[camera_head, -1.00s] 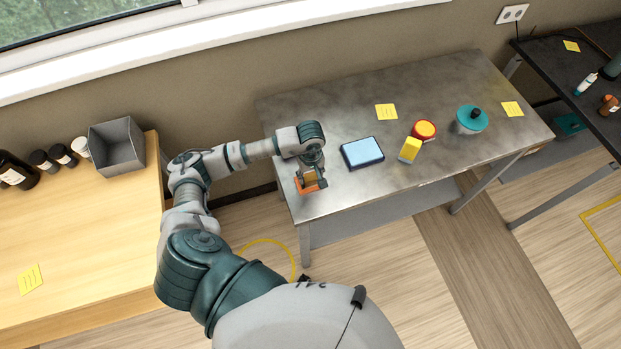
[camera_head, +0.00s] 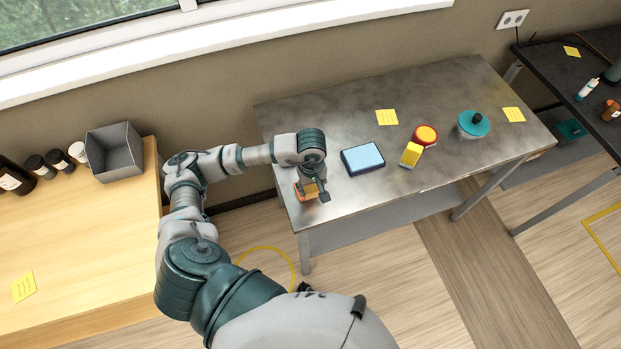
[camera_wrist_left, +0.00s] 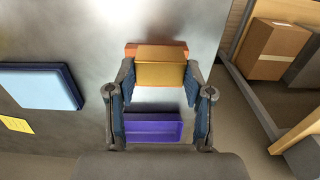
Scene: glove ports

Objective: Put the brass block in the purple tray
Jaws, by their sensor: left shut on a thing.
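The brass block (camera_wrist_left: 160,72) is between the two fingers of my left gripper (camera_wrist_left: 159,75) in the left wrist view. The gripper is shut on it. In the head view my left gripper (camera_head: 312,190) is over the left front part of the metal table (camera_head: 345,203), with the block (camera_head: 308,188) partly hidden by the fingers. The purple tray (camera_wrist_left: 153,128) shows below, between the fingers, in the left wrist view, apart from the block in the picture. I cannot pick out the tray in the head view. My right gripper is not in view.
An orange thing (camera_wrist_left: 131,49) shows behind the brass block. A grey bin (camera_head: 115,152) stands on the wooden table.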

